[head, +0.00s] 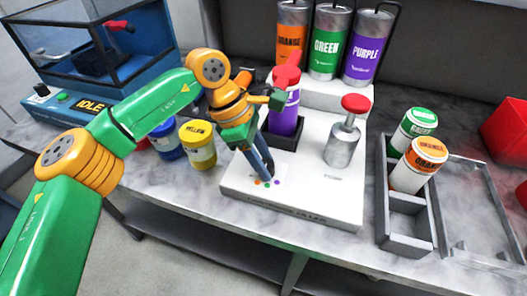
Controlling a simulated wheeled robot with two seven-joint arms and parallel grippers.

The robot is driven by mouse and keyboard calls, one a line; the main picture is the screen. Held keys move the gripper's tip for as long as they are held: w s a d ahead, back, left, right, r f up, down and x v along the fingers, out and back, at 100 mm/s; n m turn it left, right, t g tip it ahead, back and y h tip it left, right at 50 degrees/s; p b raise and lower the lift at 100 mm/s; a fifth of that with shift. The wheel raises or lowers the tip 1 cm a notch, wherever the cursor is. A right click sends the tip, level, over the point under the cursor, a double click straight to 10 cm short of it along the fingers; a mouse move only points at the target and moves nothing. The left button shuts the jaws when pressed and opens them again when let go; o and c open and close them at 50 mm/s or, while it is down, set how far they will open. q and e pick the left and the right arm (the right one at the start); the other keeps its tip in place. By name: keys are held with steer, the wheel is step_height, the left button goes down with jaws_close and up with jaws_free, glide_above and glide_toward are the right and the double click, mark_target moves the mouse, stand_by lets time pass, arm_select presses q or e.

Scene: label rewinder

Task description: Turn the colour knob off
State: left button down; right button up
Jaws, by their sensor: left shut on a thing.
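A white machine (300,206) stands on the counter, with a ring of small coloured dots (277,183) near its front left corner. My left gripper (265,174) points down at the middle of these dots and is shut on the colour knob there. The fingers hide the knob, so I cannot tell which dot it points to. My right gripper is not in view.
A purple bottle (285,118) stands in a dark holder close behind my left gripper. A red-topped metal pump (342,146) is to the right. A yellow jar (198,148) is to the left. Grey trays (408,228) hold green and orange jars at right.

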arm_select(q)
steer(key=m+g+p, duration=0.1)
steer(key=m+p, duration=0.1)
steer(key=m, duration=0.1)
steer(key=shift+r+y+p, duration=0.2)
steer(key=shift+y+p, duration=0.1)
steer(key=shift+w+d+f+m+g+y+p, duration=0.15)
steer(key=shift+m+g+p, duration=0.3)
steer(key=shift+m, duration=0.5)
steer(key=shift+a+m+g+y+p, duration=0.2)
steer(key=shift+m+p, duration=0.35)
steer(key=shift+m, duration=0.4)
steer(key=shift+f, duration=0.1)
steer(key=c, duration=0.5)
jaws_free()
